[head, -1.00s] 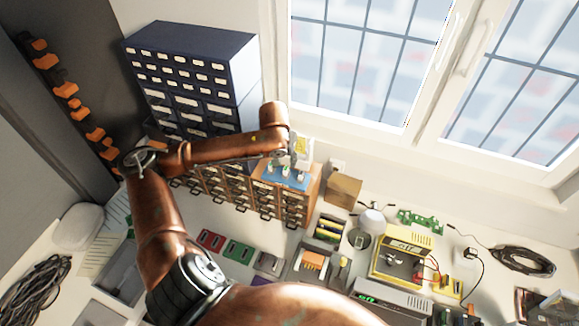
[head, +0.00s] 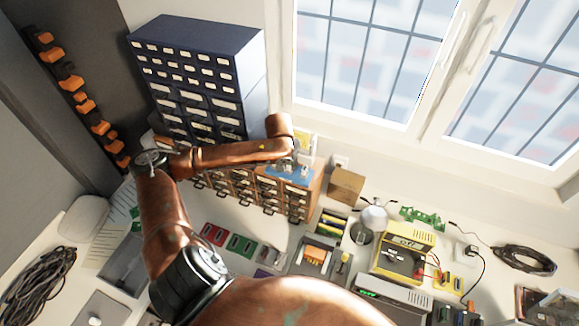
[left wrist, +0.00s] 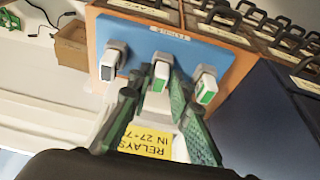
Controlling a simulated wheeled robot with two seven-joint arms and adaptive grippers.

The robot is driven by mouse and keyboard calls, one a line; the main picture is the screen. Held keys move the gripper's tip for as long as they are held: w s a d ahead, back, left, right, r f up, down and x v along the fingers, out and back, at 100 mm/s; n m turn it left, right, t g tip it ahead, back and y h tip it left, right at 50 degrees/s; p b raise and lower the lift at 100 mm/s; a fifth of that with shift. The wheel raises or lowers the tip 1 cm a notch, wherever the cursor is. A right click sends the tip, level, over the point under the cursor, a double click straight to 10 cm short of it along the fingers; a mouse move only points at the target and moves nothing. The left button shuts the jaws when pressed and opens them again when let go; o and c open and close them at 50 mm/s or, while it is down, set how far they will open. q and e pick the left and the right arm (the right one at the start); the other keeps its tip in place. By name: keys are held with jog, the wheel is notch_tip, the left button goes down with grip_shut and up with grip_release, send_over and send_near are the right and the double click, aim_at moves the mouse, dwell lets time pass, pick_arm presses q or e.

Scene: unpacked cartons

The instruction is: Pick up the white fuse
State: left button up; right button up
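Three small whitish blocks stand in a row on a blue panel (left wrist: 205,42) on top of the wooden drawer unit. In the left wrist view the left block (left wrist: 110,62) has a dark face, and the middle block (left wrist: 160,74) and right block (left wrist: 205,86) have green on them. I cannot tell which is the white fuse. My left gripper (left wrist: 155,92) is open, its green-grey fingers on either side of the middle block; contact is unclear. In the head view the gripper (head: 290,160) is small, just over the blue panel (head: 284,176). My right gripper is not in view.
A yellow label (left wrist: 150,146) reading "RELAYS" lies behind the fingers. The blue drawer cabinet (head: 190,80) stands left of the panel, a cardboard box (head: 346,186) right of it. Electronics, including a yellow device (head: 403,252), crowd the bench.

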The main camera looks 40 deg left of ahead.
aim_at(289, 164)
pick_arm(q)
grip_shut()
jog(key=shift+w+r, duration=0.1)
jog(key=shift+r, duration=0.35)
notch_tip(289, 164, up, 2)
jog(key=shift+r+b, duration=0.15)
jog(key=shift+b, duration=0.15)
jog(key=s+d+r+b, duration=0.3)
jog(key=s+r+b, duration=0.2)
jog(key=s+r, duration=0.4)
jog(key=shift+s+d+r, duration=0.15)
jog(key=shift+s+r, duration=0.25)
jog(key=shift+s, duration=1.95)
